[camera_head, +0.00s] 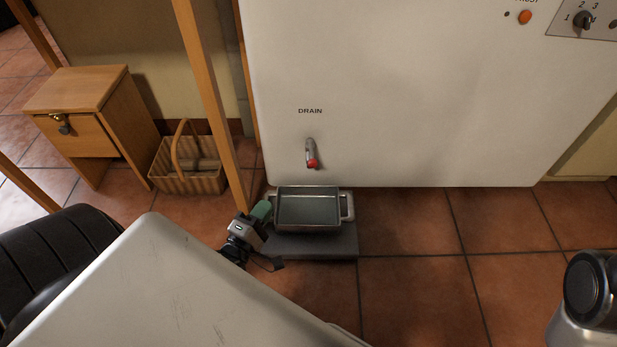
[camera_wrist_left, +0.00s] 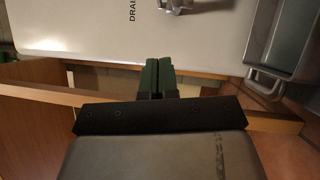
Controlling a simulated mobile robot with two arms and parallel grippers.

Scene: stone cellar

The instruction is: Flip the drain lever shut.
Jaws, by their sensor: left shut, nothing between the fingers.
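The drain lever (camera_head: 311,153) is on the white panel, under the word DRAIN. It is a short grey lever with a red tip, and it points downward. In the left wrist view a grey part of it (camera_wrist_left: 178,5) shows at the top edge, cut off by the frame. My left gripper (camera_head: 262,210) has green fingers and is low and to the left of the lever, apart from it, beside the metal tray. In the left wrist view its fingers (camera_wrist_left: 158,77) are together with nothing between them. My right gripper is not in view.
A metal tray (camera_head: 277,208) with side handles stands on a dark slab (camera_head: 340,246) under the lever. A wooden post (camera_head: 216,100) rises left of the panel (camera_head: 430,110). A basket (camera_head: 190,182) and small wooden cabinet (camera_head: 80,90) stand further left.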

